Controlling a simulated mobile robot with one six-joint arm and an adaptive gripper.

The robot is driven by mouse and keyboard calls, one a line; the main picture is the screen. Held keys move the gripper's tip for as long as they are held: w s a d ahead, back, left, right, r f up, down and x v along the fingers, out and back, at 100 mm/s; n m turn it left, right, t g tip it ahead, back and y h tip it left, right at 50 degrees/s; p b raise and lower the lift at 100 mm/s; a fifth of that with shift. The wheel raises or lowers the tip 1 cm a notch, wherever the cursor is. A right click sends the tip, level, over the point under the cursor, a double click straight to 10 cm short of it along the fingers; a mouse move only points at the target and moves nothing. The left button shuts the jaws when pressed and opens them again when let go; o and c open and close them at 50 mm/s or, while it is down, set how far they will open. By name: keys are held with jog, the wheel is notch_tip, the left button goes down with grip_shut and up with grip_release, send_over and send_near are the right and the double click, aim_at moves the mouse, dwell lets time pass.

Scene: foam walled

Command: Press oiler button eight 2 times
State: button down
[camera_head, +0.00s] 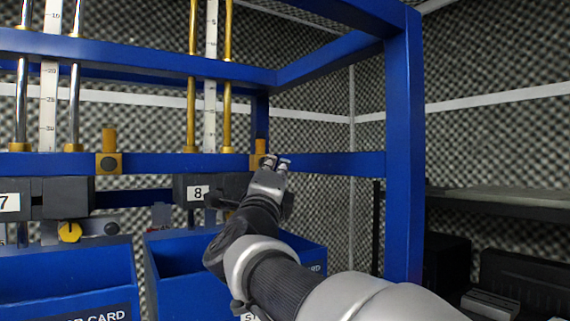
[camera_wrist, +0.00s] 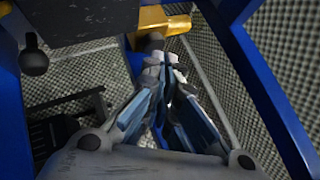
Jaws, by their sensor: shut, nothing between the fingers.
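The unit labelled 8 (camera_head: 198,193) is a dark block on the blue frame. At its right end is a brass oiler block (camera_head: 257,161) with an upright brass cylinder (camera_head: 260,146). My gripper (camera_head: 276,162) is shut and empty, its fingertips in front of the brass block and partly covering it. In the wrist view the brass block (camera_wrist: 172,22) has a dark round button (camera_wrist: 153,41) on it. My gripper's fingertips (camera_wrist: 163,66) are close to this button and overlap its lower edge. I cannot tell whether they touch it.
Unit 7 (camera_head: 10,202) has its own brass block (camera_head: 109,164) to the left. A black ball knob (camera_wrist: 34,62) shows in the wrist view. A thick blue post (camera_head: 405,150) stands right of my arm, and blue bins (camera_head: 175,240) sit below.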

jog(key=shift+w+a, duration=0.25)
jog(key=shift+w, duration=0.1)
dwell(0.5)
jog(key=shift+s, duration=0.1)
jog(key=shift+s+d+b, duration=0.5)
jog(key=shift+s+b, duration=0.15)
jog(key=s+d+b, duration=0.1)
jog(key=s, duration=0.1)
jog(key=s+d+b, duration=0.1)
jog(key=s+b, duration=0.1)
jog(key=shift+d, duration=0.4)
dwell(0.8)
